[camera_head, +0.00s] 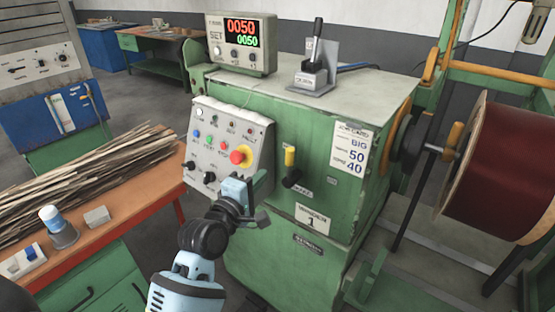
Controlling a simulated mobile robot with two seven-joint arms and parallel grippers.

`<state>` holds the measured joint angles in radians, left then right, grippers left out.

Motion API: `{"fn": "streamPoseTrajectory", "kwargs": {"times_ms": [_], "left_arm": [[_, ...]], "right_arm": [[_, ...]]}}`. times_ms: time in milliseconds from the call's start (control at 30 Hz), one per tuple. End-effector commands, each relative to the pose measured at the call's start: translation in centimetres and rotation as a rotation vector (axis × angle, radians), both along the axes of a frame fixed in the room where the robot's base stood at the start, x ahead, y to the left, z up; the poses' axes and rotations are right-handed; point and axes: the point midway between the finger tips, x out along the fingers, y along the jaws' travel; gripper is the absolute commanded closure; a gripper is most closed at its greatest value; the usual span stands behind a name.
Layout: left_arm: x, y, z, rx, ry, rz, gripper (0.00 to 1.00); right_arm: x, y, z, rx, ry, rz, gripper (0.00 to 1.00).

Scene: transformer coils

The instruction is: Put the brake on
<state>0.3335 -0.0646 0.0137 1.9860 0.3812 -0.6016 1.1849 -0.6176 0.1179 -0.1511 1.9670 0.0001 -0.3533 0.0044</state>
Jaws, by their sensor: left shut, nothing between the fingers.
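A lever with a yellow grip (290,157) and a dark base sits on the front of the green machine (315,115). A small label beside it is too small to read. A second lever with a black handle (315,50) stands upright on a metal bracket on the machine's top. My left gripper (263,200) is shut and empty, below and left of the yellow lever, in front of the lower right of the control panel (211,128). It appears apart from the lever. My right gripper is out of view.
The panel has a red emergency knob (241,156) and several buttons. A large brown drum (500,170) is at the right. An orange-topped bench (120,203) with strips, a bottle and small blocks is at the left.

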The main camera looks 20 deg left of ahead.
Motion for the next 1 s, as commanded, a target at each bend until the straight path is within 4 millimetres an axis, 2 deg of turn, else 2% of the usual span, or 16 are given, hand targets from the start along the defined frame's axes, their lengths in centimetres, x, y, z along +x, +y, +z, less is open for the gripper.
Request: {"fn": "streamPoseTrajectory", "kwargs": {"times_ms": [500, 700, 1000], "left_arm": [[7.4, -1.6, 0.0, 0.001, 0.000, 0.000, 1.00], [8.8, -1.8, 0.0, 0.001, -0.001, 0.001, 1.00], [9.0, -1.9, 0.0, 0.001, 0.000, 0.001, 1.00]], "right_arm": [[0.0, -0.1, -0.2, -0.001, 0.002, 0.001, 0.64], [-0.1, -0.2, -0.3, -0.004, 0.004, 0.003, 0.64], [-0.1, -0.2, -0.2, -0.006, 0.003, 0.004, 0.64]]}}
